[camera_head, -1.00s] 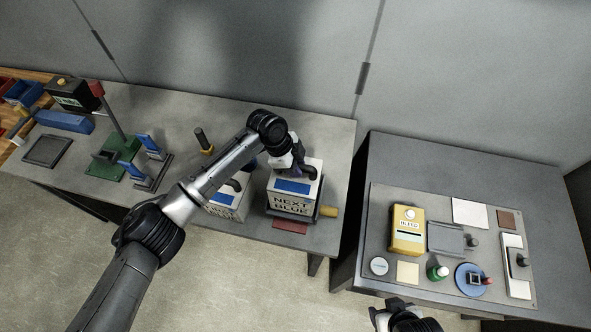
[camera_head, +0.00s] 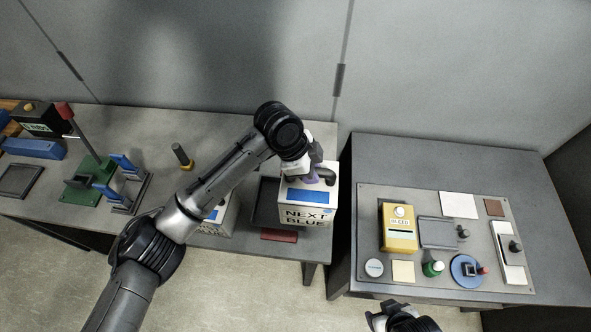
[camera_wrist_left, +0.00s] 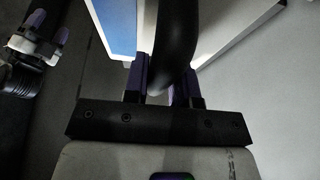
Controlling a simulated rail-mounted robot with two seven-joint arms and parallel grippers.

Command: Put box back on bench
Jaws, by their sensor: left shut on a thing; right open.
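The white box labelled NEXT BLUE (camera_head: 307,214), with a blue panel on top and a black curved handle (camera_wrist_left: 176,40), is near the right end of the grey bench (camera_head: 240,150). My left gripper (camera_head: 318,175) is shut on the handle, with its purple fingers (camera_wrist_left: 163,82) on either side of it in the left wrist view. The box is beside a dark square tray (camera_head: 264,205); its underside contact is unclear. A second white box (camera_head: 218,222) is mostly hidden behind my left arm. My right gripper (camera_head: 388,318) is open and empty at the bottom edge.
A red strip (camera_head: 279,236) lies at the bench's front. Right of a narrow gap, another table (camera_head: 450,165) holds a panel with a yellow BLEED unit (camera_head: 398,236) and several knobs. A green stand (camera_head: 92,178) and blue-handled fixture (camera_head: 128,180) are at left.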

